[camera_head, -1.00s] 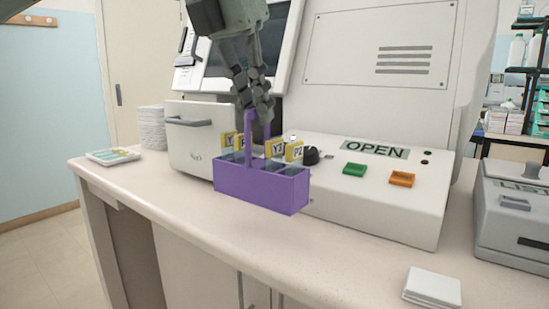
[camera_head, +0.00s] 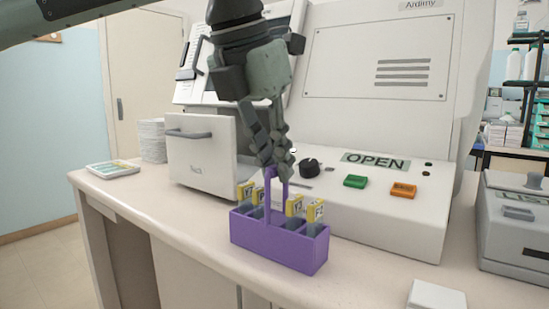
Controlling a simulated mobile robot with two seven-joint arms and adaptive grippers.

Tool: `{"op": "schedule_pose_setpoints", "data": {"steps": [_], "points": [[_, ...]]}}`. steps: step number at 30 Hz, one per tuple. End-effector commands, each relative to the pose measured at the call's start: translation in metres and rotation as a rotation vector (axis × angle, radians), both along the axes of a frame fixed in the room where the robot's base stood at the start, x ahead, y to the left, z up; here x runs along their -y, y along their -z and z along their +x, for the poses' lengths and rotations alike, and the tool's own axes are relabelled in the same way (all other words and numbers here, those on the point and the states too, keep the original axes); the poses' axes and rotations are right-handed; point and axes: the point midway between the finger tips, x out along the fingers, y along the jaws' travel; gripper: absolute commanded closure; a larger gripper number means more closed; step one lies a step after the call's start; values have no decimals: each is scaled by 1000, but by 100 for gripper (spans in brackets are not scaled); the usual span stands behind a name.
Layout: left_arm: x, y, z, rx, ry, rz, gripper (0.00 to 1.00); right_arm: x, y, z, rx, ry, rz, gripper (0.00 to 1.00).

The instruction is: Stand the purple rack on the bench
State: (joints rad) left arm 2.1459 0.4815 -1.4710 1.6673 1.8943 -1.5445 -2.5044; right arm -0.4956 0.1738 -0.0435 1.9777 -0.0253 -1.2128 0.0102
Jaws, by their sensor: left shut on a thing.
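The purple rack (camera_head: 278,246) is upright near the front edge of the bench (camera_head: 190,218), in front of the machine. It holds several slides with yellow labels (camera_head: 295,204). My left gripper (camera_head: 275,168) comes down from above and is shut on the top of the rack's handle. The rack's underside looks at or very close to the bench top; I cannot tell whether it touches. My right gripper is not in view.
The white machine (camera_head: 380,215) with green and orange buttons stands behind the rack, its drawer (camera_head: 203,155) to the left. A grey box (camera_head: 515,235) is at right and a white stack (camera_head: 437,295) at the front. A slide tray (camera_head: 112,168) lies far left.

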Motion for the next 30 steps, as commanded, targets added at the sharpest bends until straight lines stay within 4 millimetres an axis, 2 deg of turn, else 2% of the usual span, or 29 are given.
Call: {"op": "schedule_pose_setpoints", "data": {"steps": [1, 6, 16, 19, 23, 27, 30], "points": [[0, 0, 0, 0, 0, 0, 85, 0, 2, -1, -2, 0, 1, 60], [0, 0, 0, 0, 0, 0, 66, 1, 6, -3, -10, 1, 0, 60], [0, -1, 0, 1, 0, -1, 66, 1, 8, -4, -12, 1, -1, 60], [-2, -13, -3, 0, 1, -2, 66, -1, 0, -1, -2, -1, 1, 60], [-8, -38, -11, 1, 0, -4, 66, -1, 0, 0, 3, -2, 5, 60], [-15, -67, -21, 0, 0, -3, 66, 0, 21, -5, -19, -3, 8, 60], [-19, -85, -27, -1, 0, -2, 66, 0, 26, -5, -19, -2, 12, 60]]}}
